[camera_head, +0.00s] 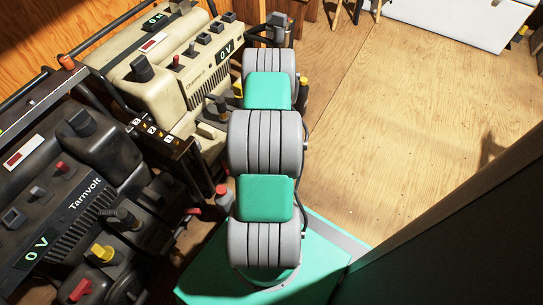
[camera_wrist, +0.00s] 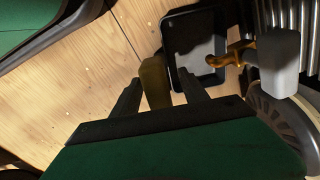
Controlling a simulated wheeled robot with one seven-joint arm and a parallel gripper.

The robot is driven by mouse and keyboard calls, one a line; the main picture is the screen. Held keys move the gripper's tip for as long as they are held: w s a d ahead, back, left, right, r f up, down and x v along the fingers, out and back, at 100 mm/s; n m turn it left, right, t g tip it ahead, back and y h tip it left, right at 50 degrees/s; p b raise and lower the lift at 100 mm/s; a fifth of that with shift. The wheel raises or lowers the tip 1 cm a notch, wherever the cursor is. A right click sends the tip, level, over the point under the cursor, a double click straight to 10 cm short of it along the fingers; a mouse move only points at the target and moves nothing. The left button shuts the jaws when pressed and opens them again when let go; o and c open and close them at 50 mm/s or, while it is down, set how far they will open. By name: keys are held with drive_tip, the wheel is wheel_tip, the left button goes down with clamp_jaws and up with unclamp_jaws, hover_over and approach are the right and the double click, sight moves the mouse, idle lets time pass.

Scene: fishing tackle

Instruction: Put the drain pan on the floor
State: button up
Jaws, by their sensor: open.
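A black, shallow tray with rounded corners, which looks like the drain pan (camera_wrist: 197,28), shows at the top middle of the wrist view. It appears to lie on pale wood; how it is supported is unclear. My gripper (camera_wrist: 160,78) is open, with its dark fingers pointing towards the pan and the right fingertip close to its near edge. A brownish-yellow block-like thing (camera_wrist: 154,84) shows between the fingers; I cannot tell whether they touch it. In the head view I cannot make out the pan or my fingers, as my arm hides part of the area.
An orange-brown handle-like part (camera_wrist: 232,54) overlaps the pan's right side, beside a grey block (camera_wrist: 278,62) and ribbed metal. In the head view, a beige generator (camera_head: 165,75) and a dark one (camera_head: 70,190) stand left. The plywood floor (camera_head: 400,120) is clear at right.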

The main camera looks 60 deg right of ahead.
drive_tip(key=shift+f, duration=0.35)
clamp_jaws()
idle(0.4)
idle(0.9)
